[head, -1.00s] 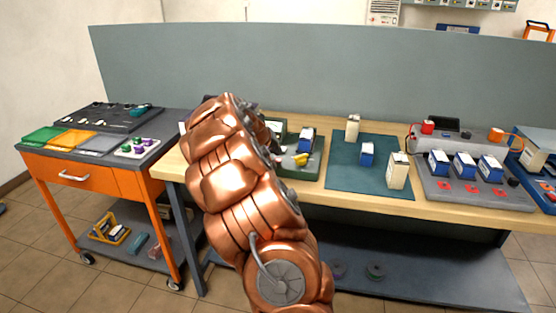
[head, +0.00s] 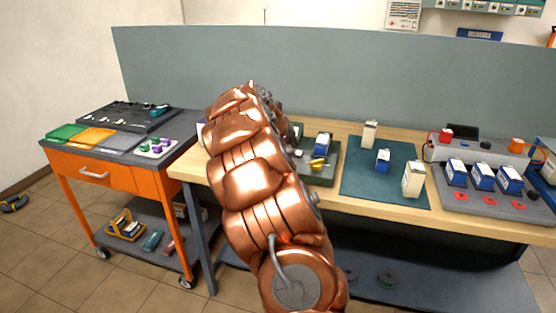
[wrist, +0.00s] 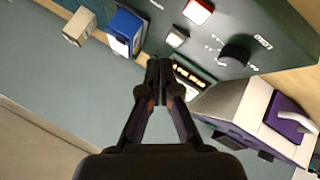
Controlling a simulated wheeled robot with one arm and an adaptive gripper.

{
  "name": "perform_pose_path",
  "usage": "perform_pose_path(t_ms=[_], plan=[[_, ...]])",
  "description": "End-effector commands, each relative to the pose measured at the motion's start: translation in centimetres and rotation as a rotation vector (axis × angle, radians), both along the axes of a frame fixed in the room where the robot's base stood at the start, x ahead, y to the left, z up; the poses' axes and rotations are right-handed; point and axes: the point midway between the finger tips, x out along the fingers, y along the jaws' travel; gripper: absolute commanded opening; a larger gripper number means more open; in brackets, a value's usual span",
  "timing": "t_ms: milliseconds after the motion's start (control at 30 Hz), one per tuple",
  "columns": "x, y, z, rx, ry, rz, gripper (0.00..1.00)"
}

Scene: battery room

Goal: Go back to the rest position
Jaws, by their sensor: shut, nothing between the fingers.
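My gripper (wrist: 160,75) shows in the wrist view with its two dark fingers together and nothing between them. It is in front of a dark green device (wrist: 225,40) with a black knob, a red button and a small display. In the head view my copper-coloured arm rises through the middle and hides the gripper and much of that device. A white and purple object (wrist: 262,115) is at the right there.
The wooden workbench (head: 330,202) carries a teal mat (head: 360,190) with batteries and a grey charging station (head: 500,205) at the right. An orange cart (head: 120,173) with trays stands left. A grey panel (head: 350,80) closes off the back.

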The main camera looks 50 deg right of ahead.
Motion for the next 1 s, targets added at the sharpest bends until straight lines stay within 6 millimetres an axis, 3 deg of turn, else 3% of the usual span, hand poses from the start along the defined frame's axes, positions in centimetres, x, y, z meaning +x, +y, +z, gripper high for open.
perform_pose_path(t_ms=[300,467,567,700,1000], plan=[[0.0,0.1,0.1,0.001,0.000,0.001,0.00],[-0.1,2.7,1.0,0.023,0.009,0.005,0.00],[-0.5,6.1,2.2,0.056,0.017,0.011,0.00],[-1.5,12.2,3.3,0.128,0.035,0.028,0.00],[-4.9,25.6,3.8,0.312,0.081,0.117,0.00]])
